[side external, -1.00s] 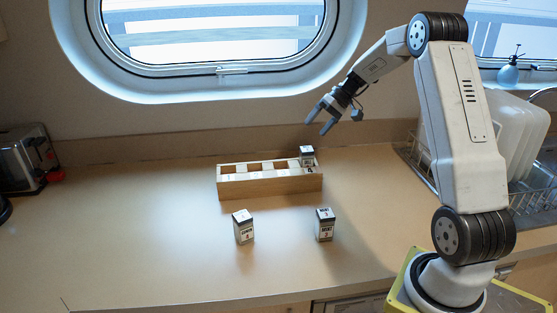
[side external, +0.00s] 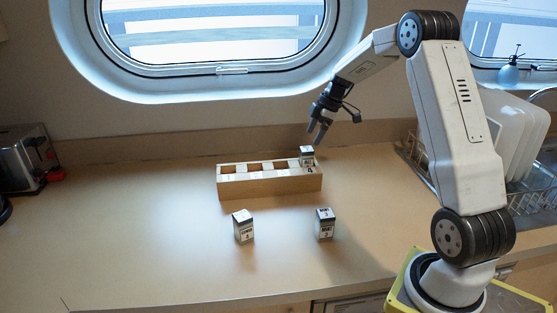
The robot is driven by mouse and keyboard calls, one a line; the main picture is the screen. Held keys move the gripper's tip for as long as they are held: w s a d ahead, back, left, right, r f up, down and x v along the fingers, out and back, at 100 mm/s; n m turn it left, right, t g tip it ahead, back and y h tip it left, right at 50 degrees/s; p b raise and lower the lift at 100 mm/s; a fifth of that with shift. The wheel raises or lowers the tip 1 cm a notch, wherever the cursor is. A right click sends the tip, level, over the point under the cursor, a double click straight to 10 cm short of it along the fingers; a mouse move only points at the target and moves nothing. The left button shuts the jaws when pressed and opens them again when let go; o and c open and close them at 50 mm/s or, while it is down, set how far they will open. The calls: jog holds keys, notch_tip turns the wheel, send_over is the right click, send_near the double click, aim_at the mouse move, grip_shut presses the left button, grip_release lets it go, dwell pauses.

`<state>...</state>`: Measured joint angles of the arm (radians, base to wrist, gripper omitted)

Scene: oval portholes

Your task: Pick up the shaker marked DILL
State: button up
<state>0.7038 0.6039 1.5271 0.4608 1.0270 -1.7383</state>
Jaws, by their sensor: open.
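One shaker (side external: 307,156) stands in the rightmost compartment of the wooden rack. A third shaker (side external: 325,224) stands upright on the counter, to the right. I cannot tell which is marked DILL. My gripper (side external: 317,136) is open and empty, pointing down just above and slightly right of the shaker in the rack.
The wooden rack (side external: 270,187) has several compartments, the others seemingly empty. A toaster (side external: 22,160) stands at the far left. A dish rack (side external: 425,172) with white boards (side external: 522,140) is at the right, behind my arm. The counter (side external: 140,220) is clear at left.

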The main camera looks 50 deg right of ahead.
aim_at(308, 149)
jog(key=shift+x, duration=1.65)
jog(key=shift+s+f, duration=0.1)
jog(key=shift+f, duration=0.05)
jog(key=shift+x, duration=2.45)
jog(key=shift+c, duration=0.2)
grip_shut()
